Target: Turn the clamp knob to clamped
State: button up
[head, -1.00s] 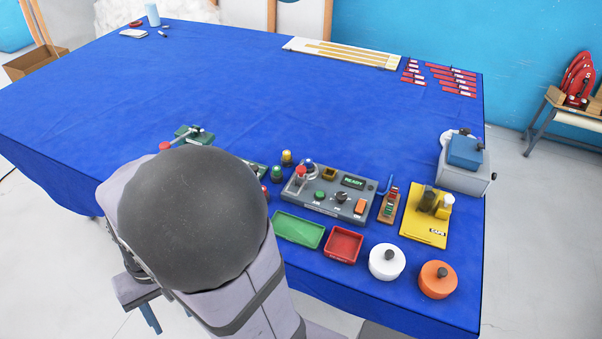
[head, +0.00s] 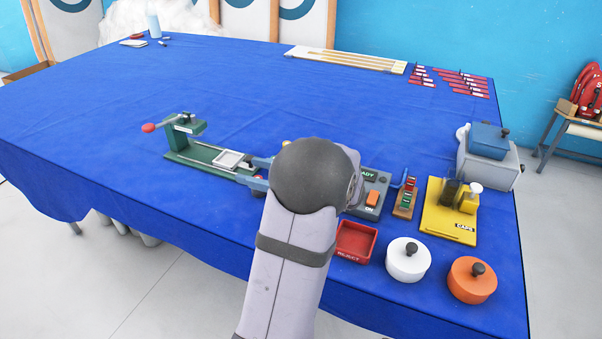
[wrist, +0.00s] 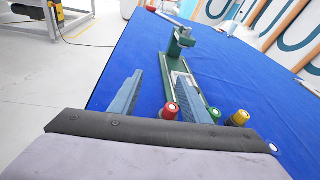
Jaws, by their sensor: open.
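The grey control panel (head: 381,183) stands near the table's front edge. My arm covers most of it in the head view, including the spot where its dark knob sat a second ago, so the knob's setting is hidden. An orange switch (head: 372,198) marked ON and part of the READY display show. My gripper (head: 248,172) is open and empty, left of the panel, its fingers pointing left toward the green fixture (head: 200,158). In the wrist view my gripper (wrist: 160,78) shows two spread blue-grey fingers around nothing.
Red (wrist: 170,111), green (wrist: 214,114) and yellow (wrist: 238,118) capped posts stand close to the fingers. A red reject tray (head: 356,242), white pot (head: 407,260), orange pot (head: 472,279) and yellow block (head: 452,211) lie right. The table's middle is clear.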

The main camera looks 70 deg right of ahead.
jog(key=s+d+m+h, duration=0.1)
jog(key=s+d, duration=0.1)
jog(key=s, duration=0.1)
jog(key=s+d+m+h+b, duration=0.1)
jog(key=s+d+m+h, duration=0.1)
jog(key=s+d, duration=0.1)
jog(key=s+d+m+h+b, duration=0.1)
jog(key=s+d, duration=0.1)
jog(key=d, duration=0.1)
jog(key=shift+s+f+h, duration=0.3)
jog(key=shift+s+h, duration=0.1)
jog(key=s, duration=0.1)
jog(key=s+d+m+h, duration=0.1)
jog(key=s, duration=0.1)
jog(key=s+d+h, duration=0.1)
jog(key=shift+s+f+m, duration=0.15)
jog(key=shift+m, duration=0.25)
jog(key=shift+s+a+f, duration=0.25)
jog(key=shift+s+f, duration=0.05)
jog(key=shift+f, duration=0.15)
jog(key=shift+p+x, duration=0.7)
jog(key=shift+x, duration=3)
jog(key=c, duration=1)
